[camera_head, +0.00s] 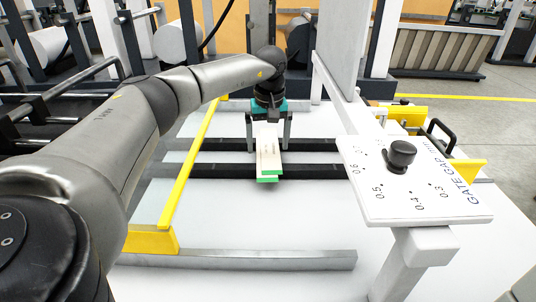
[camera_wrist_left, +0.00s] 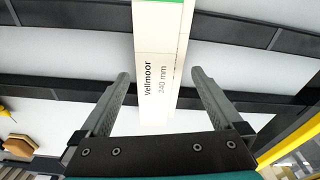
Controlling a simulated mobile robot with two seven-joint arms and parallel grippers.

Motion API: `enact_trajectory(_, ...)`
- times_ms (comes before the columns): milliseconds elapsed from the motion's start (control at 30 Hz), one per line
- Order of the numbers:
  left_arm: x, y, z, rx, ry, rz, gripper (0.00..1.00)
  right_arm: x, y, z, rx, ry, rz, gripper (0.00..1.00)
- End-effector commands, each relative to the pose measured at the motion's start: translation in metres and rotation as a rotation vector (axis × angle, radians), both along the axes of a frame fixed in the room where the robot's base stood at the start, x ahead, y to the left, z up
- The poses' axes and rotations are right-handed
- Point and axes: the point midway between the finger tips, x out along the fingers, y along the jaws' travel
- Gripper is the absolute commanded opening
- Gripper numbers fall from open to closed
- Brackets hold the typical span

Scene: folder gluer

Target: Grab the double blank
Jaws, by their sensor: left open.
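The double blank (camera_head: 268,158) is a narrow pale strip with green at its near end, lying across the dark rails. Its near end shows two offset green edges, like two layers slightly out of line. In the left wrist view the blank (camera_wrist_left: 158,55) reads "Vellmoor 240 mm" and has a green band at the top. My left gripper (camera_head: 268,145) is open above the blank, pointing down. In the wrist view its fingers (camera_wrist_left: 160,76) stand on either side of the blank, with a gap on each side. My right gripper is not in view.
A white gate gap panel (camera_head: 425,205) with a black knob (camera_head: 401,155) stands to the right on a post. A yellow guide bar (camera_head: 190,165) runs along the left. Dark rails (camera_head: 215,170) cross the white bed. A grey bar (camera_head: 250,260) lies in front.

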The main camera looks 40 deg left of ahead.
Motion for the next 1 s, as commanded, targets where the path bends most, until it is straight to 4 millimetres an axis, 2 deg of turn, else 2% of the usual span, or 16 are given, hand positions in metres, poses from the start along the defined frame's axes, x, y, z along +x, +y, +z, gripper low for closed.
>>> enact_trajectory(333, 0.0003, 0.0003, -0.0036, 0.0, 0.0, 0.0, 0.99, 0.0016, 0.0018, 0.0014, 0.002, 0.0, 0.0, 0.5)
enact_trajectory(900, 0.0003, 0.0003, -0.0034, 0.0, 0.0, 0.0, 0.35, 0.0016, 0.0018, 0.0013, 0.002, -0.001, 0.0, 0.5)
enact_trajectory(1000, 0.0002, 0.0003, -0.0033, 0.0, 0.0, 0.0, 0.27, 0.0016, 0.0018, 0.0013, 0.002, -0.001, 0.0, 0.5)
